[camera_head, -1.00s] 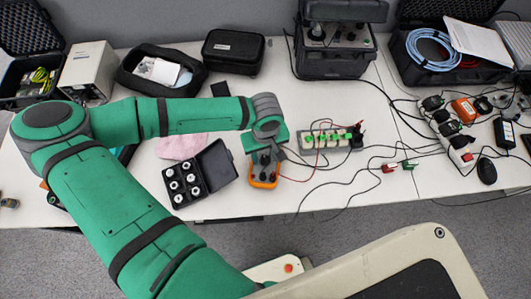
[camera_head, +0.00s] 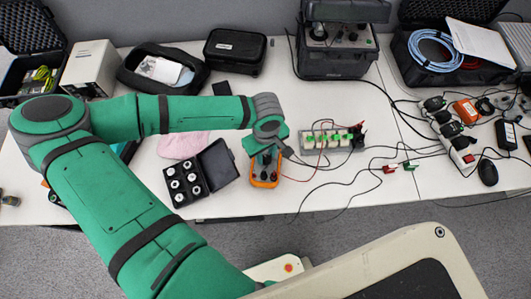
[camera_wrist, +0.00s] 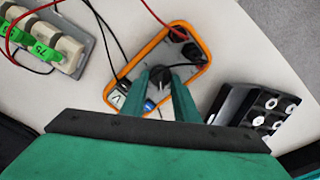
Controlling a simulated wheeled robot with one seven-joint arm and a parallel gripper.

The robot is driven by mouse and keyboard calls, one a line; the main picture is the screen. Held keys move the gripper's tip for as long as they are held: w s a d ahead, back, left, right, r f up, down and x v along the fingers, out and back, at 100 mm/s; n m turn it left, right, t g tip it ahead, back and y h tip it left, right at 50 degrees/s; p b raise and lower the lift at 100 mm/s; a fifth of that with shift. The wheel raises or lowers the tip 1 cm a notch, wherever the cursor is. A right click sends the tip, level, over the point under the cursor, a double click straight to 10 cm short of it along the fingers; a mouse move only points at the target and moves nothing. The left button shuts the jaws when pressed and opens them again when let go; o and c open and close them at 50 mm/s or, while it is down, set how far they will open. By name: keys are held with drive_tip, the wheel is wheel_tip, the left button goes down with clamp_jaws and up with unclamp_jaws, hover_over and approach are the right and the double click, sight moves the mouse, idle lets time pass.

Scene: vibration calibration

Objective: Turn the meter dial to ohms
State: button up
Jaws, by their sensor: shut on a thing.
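The meter (camera_head: 265,180) is an orange-rimmed handheld unit lying on the white table in the middle of the head view. The dial's markings are too small or hidden to read. In the head view my gripper (camera_head: 265,155) covers part of the meter.
An open black case with white cylinders (camera_head: 183,180) lies left of the meter. A terminal strip with green labels (camera_head: 332,139) stands to the right, with loose leads (camera_head: 350,180) across the table. The table's front edge is just below the meter.

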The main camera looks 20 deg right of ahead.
sight(266, 157)
drive_tip(key=shift+w, duration=0.1)
drive_tip(key=o, duration=1.1)
drive_tip(key=shift+d, duration=0.25)
drive_tip(key=shift+c, duration=0.2)
drive_tip(key=shift+a, duration=0.2)
wheel_tip(266, 157, up, 11)
drive_tip(key=shift+f, duration=0.1)
